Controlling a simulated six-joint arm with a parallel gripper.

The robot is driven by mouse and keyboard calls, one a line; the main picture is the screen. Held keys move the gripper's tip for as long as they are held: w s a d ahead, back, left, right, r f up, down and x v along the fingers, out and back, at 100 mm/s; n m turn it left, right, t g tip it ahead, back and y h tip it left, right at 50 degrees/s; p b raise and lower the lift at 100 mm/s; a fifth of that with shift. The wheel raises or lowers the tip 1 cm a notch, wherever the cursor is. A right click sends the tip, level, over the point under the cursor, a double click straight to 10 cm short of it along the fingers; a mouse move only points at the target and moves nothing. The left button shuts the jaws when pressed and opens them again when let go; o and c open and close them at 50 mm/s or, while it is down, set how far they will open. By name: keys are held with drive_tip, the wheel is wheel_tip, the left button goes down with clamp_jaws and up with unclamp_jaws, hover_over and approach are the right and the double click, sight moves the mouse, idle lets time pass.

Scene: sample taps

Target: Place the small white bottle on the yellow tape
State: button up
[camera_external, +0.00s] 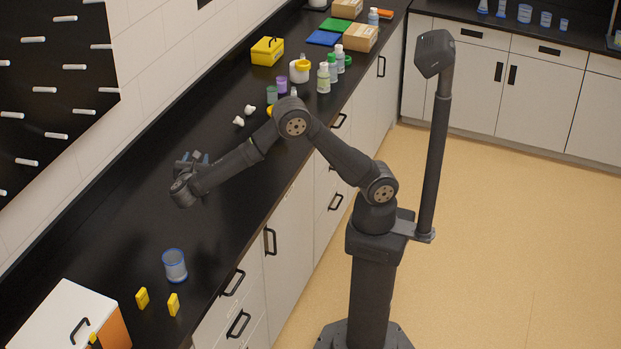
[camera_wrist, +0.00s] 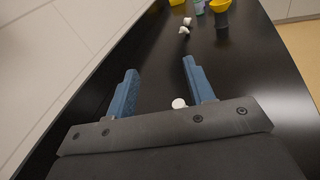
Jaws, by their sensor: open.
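My gripper (camera_external: 192,157) is open over the black counter at the left. Its two blue fingers (camera_wrist: 158,80) are spread apart in the wrist view. A small round white object (camera_wrist: 179,103), possibly the top of the small white bottle, shows low between the fingers, partly hidden by the gripper body. I cannot tell whether it touches anything. It cannot be made out in the external view. No strip of yellow tape is clearly identifiable; a yellow round item (camera_external: 303,65) lies by a white jar (camera_external: 295,75), and a yellow bowl-like item (camera_wrist: 220,5) shows in the wrist view.
Two small white pieces (camera_external: 249,110) (camera_external: 238,121) lie beyond my gripper. Several bottles (camera_external: 323,78) and cups (camera_external: 272,94) crowd the counter farther back, near a yellow box (camera_external: 267,51). Counter around my gripper is clear.

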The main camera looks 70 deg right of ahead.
drive_tip(key=f, duration=0.4)
drive_tip(key=a+f+n, duration=0.1)
drive_tip(key=f, duration=0.4)
drive_tip(key=f+n+t, duration=0.1)
drive_tip(key=f, duration=0.4)
drive_tip(key=shift+s+a+h, duration=0.15)
drive_tip(key=shift+a+h, duration=0.25)
drive_tip(key=shift+d+f, duration=0.15)
drive_tip(key=shift+f, duration=0.2)
drive_tip(key=x, duration=1.1)
drive_tip(key=shift+d, duration=0.35)
clamp_jaws()
drive_tip(key=shift+r, duration=0.2)
